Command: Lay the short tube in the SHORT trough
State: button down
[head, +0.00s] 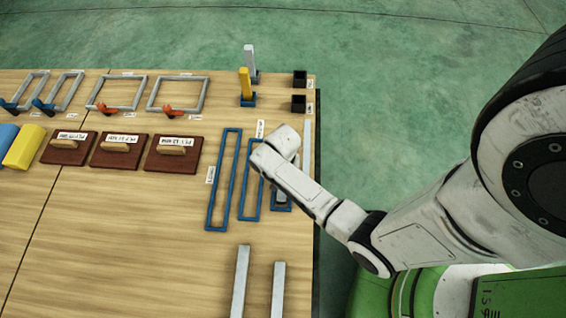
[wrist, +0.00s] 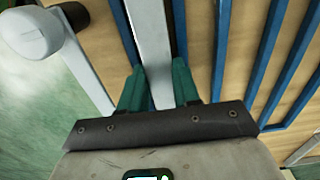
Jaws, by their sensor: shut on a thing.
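The short tube (wrist: 150,45) is a pale grey bar between the green fingers of my gripper (wrist: 158,88) in the wrist view. My gripper is shut on it. Blue rails of a trough (wrist: 122,35) run along both sides of the tube, roughly parallel to it. I cannot tell whether the tube rests on the trough floor or is just above it. In the head view the tube (head: 280,194) shows partly beside my arm, over the rightmost blue trough (head: 283,209). My arm hides most of that trough and my fingers.
Two other blue troughs (head: 211,220) (head: 241,217) lie to the left. A long pale strip (head: 307,140) lies near the table's right edge. Two grey bars (head: 241,280) (head: 278,288) lie at the front.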

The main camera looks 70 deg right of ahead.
jog(key=c, duration=0.8)
grip_release()
jog(key=shift+f, duration=0.1)
notch_tip(320, 180, up, 12)
jog(key=p, duration=0.3)
jog(key=s+a+r+n+t, duration=0.1)
jog(key=s+a+r+n, duration=0.6)
jog(key=n, duration=0.6)
notch_tip(320, 180, up, 3)
jog(key=a, duration=0.2)
jog(key=shift+s+a+r+n, duration=0.15)
jog(key=shift+s+a+n, duration=0.1)
jog(key=shift+a+n, duration=0.05)
